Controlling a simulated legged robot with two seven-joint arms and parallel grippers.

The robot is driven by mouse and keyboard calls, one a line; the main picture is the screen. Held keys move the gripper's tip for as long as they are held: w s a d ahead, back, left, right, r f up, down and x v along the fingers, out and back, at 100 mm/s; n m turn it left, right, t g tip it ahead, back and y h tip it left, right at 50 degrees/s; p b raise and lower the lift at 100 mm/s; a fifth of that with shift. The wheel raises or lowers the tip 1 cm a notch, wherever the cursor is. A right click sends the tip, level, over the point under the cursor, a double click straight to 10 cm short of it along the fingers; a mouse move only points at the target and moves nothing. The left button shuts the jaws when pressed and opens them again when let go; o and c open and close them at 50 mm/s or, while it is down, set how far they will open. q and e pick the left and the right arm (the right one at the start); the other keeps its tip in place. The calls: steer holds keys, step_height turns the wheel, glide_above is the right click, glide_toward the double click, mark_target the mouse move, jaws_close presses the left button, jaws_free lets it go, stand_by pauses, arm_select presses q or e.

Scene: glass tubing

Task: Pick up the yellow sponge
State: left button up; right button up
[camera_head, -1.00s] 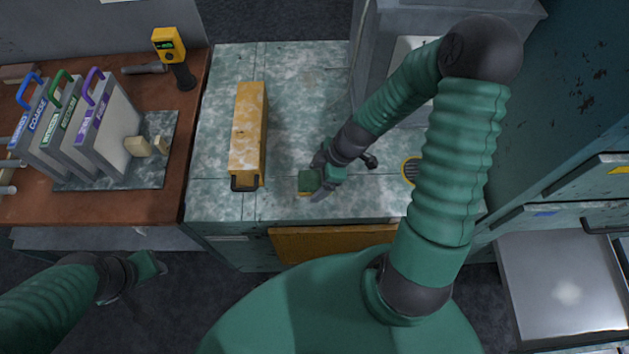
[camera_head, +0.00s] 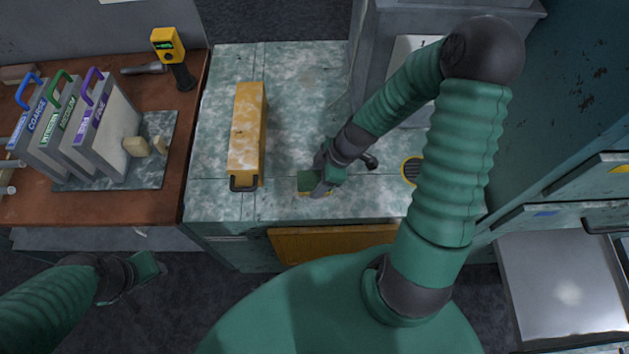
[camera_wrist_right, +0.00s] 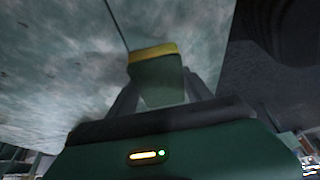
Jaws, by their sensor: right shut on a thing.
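The yellow sponge (camera_head: 305,194) is at the front of the mottled green-grey worktop, mostly covered by my right gripper in the head view. My right gripper (camera_head: 318,187) is shut on it from above. In the right wrist view the sponge (camera_wrist_right: 153,52) shows as a yellow strip past a green face, between the two dark fingers. I cannot tell whether it is clear of the worktop. My left gripper (camera_head: 146,272) is low at the left, away from the sponge, over the dark floor; its opening is too small to judge.
A long worn yellow box (camera_head: 248,130) with a dark handle stands left of the right gripper. A round drain (camera_head: 411,171) lies to its right, near my arm. On the brown bench are grey handled panels (camera_head: 62,125) and a yellow meter (camera_head: 168,44).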

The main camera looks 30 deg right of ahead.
mark_target(313, 181)
steer(key=shift+c, duration=0.7)
steer(key=shift+r+p, duration=0.3)
steer(key=shift+r, duration=0.1)
steer(key=v, duration=0.3)
steer(key=shift+a+r, duration=0.2)
steer(key=shift+a, duration=0.1)
steer(key=s, duration=0.2)
steer(key=s+d, duration=0.1)
steer(key=s, duration=0.4)
steer(key=shift+d+r, duration=0.15)
steer(key=shift+r, duration=0.25)
steer(key=s+p, duration=0.1)
steer(key=p, duration=0.1)
steer(key=s+p, duration=0.1)
steer(key=p, duration=0.2)
steer(key=r+p, duration=0.1)
steer(key=p, duration=0.2)
steer(key=shift+s+d+r, duration=0.1)
steer(key=shift+s+d, duration=0.15)
steer(key=shift+s, duration=0.15)
steer(key=s+p, duration=0.3)
steer(key=s+d+p, duration=0.1)
steer(key=s, duration=0.1)
steer(key=shift+s+d+f+p, duration=0.1)
steer(key=shift+s+f+p, duration=0.05)
steer(key=shift+f+p, duration=0.2)
